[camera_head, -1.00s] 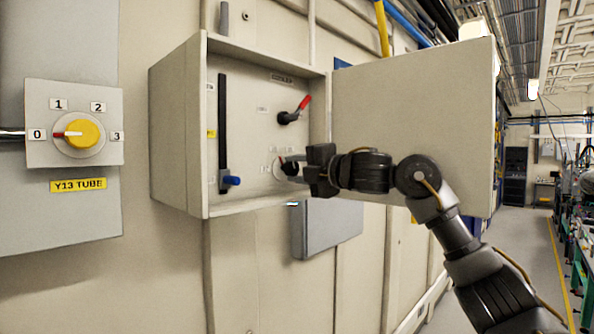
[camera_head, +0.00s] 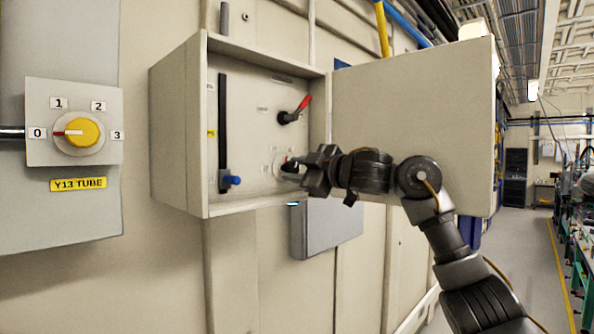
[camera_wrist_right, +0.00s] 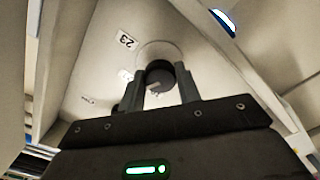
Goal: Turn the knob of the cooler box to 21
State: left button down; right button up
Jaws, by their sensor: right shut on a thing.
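The cooler box (camera_head: 178,135) is an open beige cabinet on the wall, with its door (camera_head: 415,125) swung out to the right. Its knob (camera_head: 289,167) is dark and round, low on the right of the inner panel. My right gripper (camera_head: 302,168) reaches in from the right and is shut on the knob. In the right wrist view the knob (camera_wrist_right: 160,76) sits between the two fingers (camera_wrist_right: 160,92). A "23" label (camera_wrist_right: 125,40) shows beside the knob's pale dial; other labels are too small or blurred to read. My left gripper is not in view.
Above the knob is a red-tipped lever (camera_head: 295,112). To its left is a black vertical slider with a blue handle (camera_head: 231,180). A yellow rotary switch (camera_head: 82,133) labelled Y13 TUBE is at far left. A small grey box (camera_head: 328,230) hangs below the cabinet.

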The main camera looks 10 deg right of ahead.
jog(key=shift+m, duration=0.7)
jog(key=o, duration=1)
jog(key=shift+d, duration=0.1)
jog(key=shift+c, duration=0.2)
jog(key=shift+s+d+f, duration=0.1)
jog(key=shift+s, duration=0.1)
jog(key=b+v, duration=0.5)
jog(key=v, duration=0.5)
jog(key=shift+b, duration=0.4)
jog(key=shift+s+d, duration=0.1)
jog(key=shift+d, duration=0.05)
